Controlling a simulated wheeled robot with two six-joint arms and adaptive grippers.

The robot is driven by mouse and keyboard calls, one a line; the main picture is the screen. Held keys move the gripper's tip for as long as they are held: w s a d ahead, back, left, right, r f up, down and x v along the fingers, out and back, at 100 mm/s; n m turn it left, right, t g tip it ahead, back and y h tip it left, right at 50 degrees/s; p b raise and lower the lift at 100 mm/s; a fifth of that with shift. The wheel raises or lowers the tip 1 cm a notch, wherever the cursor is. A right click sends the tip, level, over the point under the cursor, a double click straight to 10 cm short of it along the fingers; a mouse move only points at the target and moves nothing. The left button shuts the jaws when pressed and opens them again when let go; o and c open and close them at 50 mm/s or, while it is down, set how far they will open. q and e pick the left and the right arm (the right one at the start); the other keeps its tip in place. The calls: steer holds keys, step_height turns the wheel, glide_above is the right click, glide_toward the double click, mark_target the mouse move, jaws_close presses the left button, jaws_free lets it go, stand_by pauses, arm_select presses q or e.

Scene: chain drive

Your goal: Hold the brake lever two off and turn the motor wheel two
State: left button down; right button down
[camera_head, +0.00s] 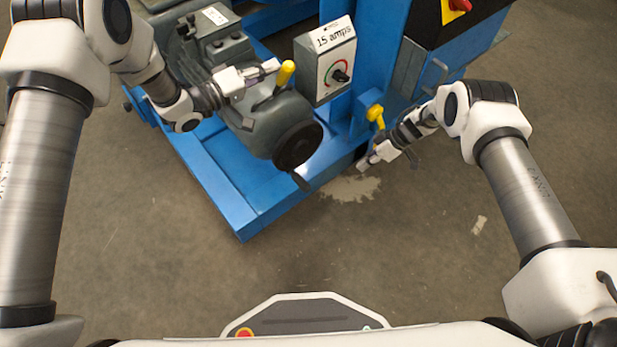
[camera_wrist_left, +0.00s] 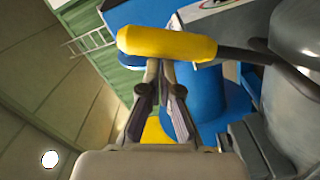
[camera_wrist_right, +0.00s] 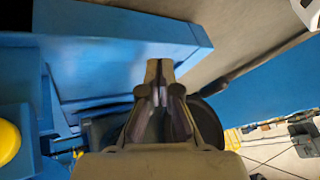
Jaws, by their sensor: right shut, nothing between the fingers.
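A yellow-handled lever (camera_head: 284,74) stands on the grey motor (camera_head: 262,118); no label telling which lever it is can be read. My left gripper (camera_head: 274,67) is shut beside the yellow handle, which crosses just beyond its fingertips in the left wrist view (camera_wrist_left: 168,43); contact is unclear. A black wheel (camera_head: 297,146) with a crank handle sits on the motor's near end. My right gripper (camera_head: 364,164) is shut and empty, low and to the right of this wheel. In the right wrist view, a dark round part (camera_wrist_right: 208,124) lies partly hidden behind the fingers; I cannot tell which part.
A control box (camera_head: 326,62) marked "15 amps" with a dial stands right of the yellow handle. Another yellow-topped part (camera_head: 375,113) stands by the blue column, above my right gripper. The blue base frame (camera_head: 237,205) runs below the motor. The floor in front is clear.

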steer(key=s+a+r+n+g, duration=0.2)
steer(key=a+r+n, duration=0.3)
steer(key=a, duration=0.4)
steer(key=s+a+r+n+g+h, duration=0.1)
steer(key=s+a+r+n, duration=0.2)
steer(key=a+r+n, duration=0.3)
steer(key=a+n, duration=0.1)
steer(key=a, duration=0.1)
steer(key=shift+s+a+n+g, duration=0.25)
steer(key=shift+a+n+g, duration=0.05)
steer(key=shift+a+g, duration=0.1)
step_height(320, 180, down, 9)
steer(key=s+a, duration=0.1)
steer(key=shift+s+a, duration=0.15)
steer(key=shift+a, duration=0.2)
